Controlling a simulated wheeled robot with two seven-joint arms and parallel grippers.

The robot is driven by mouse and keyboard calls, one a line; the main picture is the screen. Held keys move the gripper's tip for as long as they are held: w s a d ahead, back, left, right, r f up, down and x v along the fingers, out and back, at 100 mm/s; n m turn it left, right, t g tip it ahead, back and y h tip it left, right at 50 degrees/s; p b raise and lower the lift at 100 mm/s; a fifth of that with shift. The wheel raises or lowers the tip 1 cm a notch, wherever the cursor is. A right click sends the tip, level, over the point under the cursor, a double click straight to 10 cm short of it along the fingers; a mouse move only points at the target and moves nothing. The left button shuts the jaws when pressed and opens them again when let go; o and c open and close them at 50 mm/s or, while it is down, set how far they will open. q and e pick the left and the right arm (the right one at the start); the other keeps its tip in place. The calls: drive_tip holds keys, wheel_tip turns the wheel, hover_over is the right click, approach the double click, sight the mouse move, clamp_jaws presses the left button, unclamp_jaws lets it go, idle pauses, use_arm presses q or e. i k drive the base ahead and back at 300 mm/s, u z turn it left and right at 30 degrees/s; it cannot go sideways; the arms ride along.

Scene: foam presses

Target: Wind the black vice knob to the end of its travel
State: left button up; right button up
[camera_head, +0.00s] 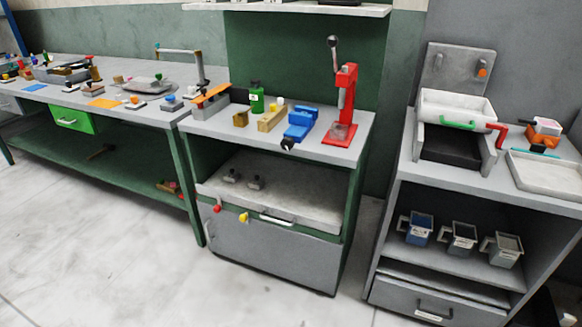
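A blue vice (300,123) sits on the top of the middle workbench, between a wooden block and a red press. Its black knob (287,144) sticks out at the front, by the bench's front edge. How far the knob is wound cannot be told at this size. Neither of my grippers shows in the head view.
The red lever press (343,110) stands right of the vice. A wooden block (271,118) and a green bottle (257,98) stand to its left. The middle bench (220,132) has a drawer and shelf below. Clear floor (120,240) lies in front.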

sight(286, 144)
drive_tip(key=u, duration=0.85)
drive_tip(key=i, duration=1.4)
drive_tip(key=z, duration=0.35)
